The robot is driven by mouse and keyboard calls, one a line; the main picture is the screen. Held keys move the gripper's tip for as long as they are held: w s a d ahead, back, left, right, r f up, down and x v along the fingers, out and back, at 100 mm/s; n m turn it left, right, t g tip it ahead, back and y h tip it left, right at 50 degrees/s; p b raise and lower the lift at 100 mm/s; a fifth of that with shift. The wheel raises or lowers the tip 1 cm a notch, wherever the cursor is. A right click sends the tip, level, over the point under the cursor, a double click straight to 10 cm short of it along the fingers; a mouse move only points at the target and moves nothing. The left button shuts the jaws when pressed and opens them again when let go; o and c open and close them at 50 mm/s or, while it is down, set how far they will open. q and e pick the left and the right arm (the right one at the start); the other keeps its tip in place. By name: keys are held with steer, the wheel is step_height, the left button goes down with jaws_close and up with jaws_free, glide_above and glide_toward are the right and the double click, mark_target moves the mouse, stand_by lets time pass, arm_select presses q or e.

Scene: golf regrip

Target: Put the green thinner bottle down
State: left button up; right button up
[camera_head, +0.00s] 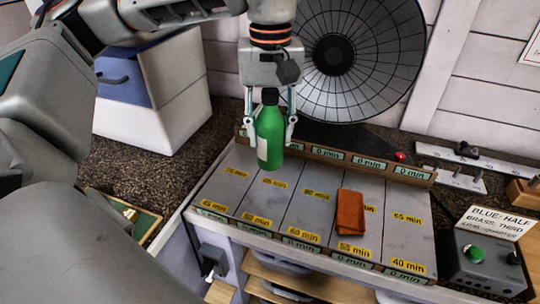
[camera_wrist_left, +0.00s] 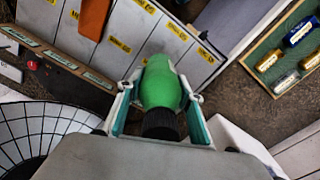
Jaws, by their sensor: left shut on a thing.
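The green thinner bottle (camera_head: 270,131) has a black cap and a pale label. It is upright between the fingers of my left gripper (camera_head: 270,118), which is shut on it. In the head view it shows over the back part of the grey marked board (camera_head: 233,196), in front of the second lane from the left. I cannot tell whether its base touches the board. In the left wrist view the bottle (camera_wrist_left: 160,85) sits between the two teal-lined fingers of the left gripper (camera_wrist_left: 160,100), cap toward the camera. My right gripper is not in view.
A grey box (camera_head: 487,262) with a green button and a sign stand at the right. A round gridded dish (camera_head: 385,45) stands behind. A green tray (camera_wrist_left: 290,60) holds small bottles. Other lanes look clear.

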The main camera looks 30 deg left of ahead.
mark_target(270, 90)
arm_select(q)
step_height(270, 90, up, 8)
steer(key=shift+f+p, duration=0.15)
steer(key=shift+p, duration=0.2)
steer(key=shift+r, duration=0.8)
steer(key=s+a+f+n+b, duration=0.2)
steer(key=a+f+n+b, duration=0.1)
steer(key=a+f, duration=0.55)
steer(key=s+a+f+n+b, duration=0.1)
steer(key=a+f+n+b, duration=0.15)
steer(key=a+f, duration=0.65)
steer(key=s+a+r+n+b, duration=0.2)
steer(key=s+a, duration=0.3)
steer(key=a, duration=0.5)
steer(key=s+a+r+n+b, duration=0.15)
steer(key=s+a, duration=0.35)
steer(key=a, duration=0.5)
steer(key=shift+n, duration=0.3)
step_height(270, 90, down, 10)
steer(key=shift+r+b, duration=0.1)
steer(key=shift+b, duration=1.1)
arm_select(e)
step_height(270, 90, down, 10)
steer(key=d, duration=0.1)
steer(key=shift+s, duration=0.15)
